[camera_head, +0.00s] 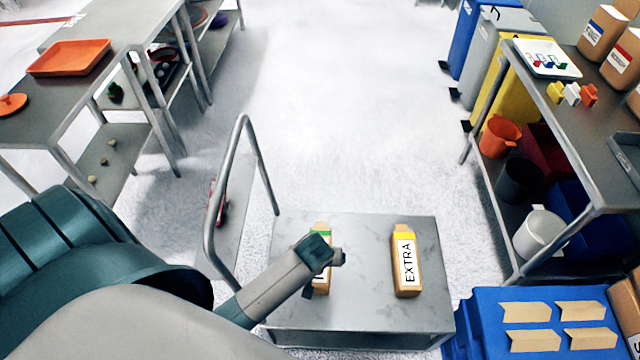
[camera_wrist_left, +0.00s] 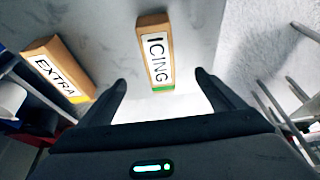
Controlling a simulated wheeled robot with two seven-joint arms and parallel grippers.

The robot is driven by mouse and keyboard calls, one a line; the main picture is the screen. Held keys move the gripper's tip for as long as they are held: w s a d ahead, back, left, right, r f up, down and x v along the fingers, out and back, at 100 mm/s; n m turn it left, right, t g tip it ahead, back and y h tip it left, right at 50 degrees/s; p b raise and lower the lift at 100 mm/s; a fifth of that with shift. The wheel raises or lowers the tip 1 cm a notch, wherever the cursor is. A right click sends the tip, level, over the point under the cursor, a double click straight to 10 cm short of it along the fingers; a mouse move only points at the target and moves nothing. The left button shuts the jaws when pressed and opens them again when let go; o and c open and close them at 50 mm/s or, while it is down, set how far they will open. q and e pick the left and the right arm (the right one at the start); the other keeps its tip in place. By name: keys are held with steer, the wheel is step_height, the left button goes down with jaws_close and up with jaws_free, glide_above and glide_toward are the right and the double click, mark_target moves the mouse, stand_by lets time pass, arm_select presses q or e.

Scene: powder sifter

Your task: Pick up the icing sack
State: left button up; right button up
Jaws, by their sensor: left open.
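The icing sack (camera_wrist_left: 157,55) is a brown pack with a white ICING label and a green band, seen in the left wrist view. In the head view the icing sack (camera_head: 320,231) lies on the grey cart and is partly hidden by my left gripper (camera_head: 330,262). In the left wrist view my left gripper (camera_wrist_left: 165,88) is open, with the sack's green-banded end showing between its two fingertips. I cannot tell whether the fingers touch it. My right gripper is not in view.
A brown EXTRA sack (camera_head: 406,262) with a yellow band lies to the right on the cart (camera_head: 362,228). The cart's handle (camera_head: 238,160) rises at its left. A blue crate (camera_head: 480,312) stands at the lower right. Metal tables flank a clear white floor.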

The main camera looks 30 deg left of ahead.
arm_select(q)
steer(key=x, duration=1)
steer(key=shift+w+a+f, duration=0.1)
steer(key=shift+f, duration=0.2)
steer(key=shift+x, duration=0.75)
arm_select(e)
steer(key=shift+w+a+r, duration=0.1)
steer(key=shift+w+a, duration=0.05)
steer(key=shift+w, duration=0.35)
arm_select(q)
steer(key=shift+f, duration=0.1)
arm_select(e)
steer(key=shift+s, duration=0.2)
arm_select(q)
steer(key=shift+w+x, duration=0.25)
steer(key=shift+x, duration=1.55)
steer(key=shift+w+f, duration=0.1)
steer(key=shift+f, duration=0.2)
steer(key=shift+w+f, duration=0.1)
steer(key=shift+f, duration=0.2)
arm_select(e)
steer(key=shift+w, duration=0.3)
arm_select(q)
steer(key=shift+c, duration=0.5)
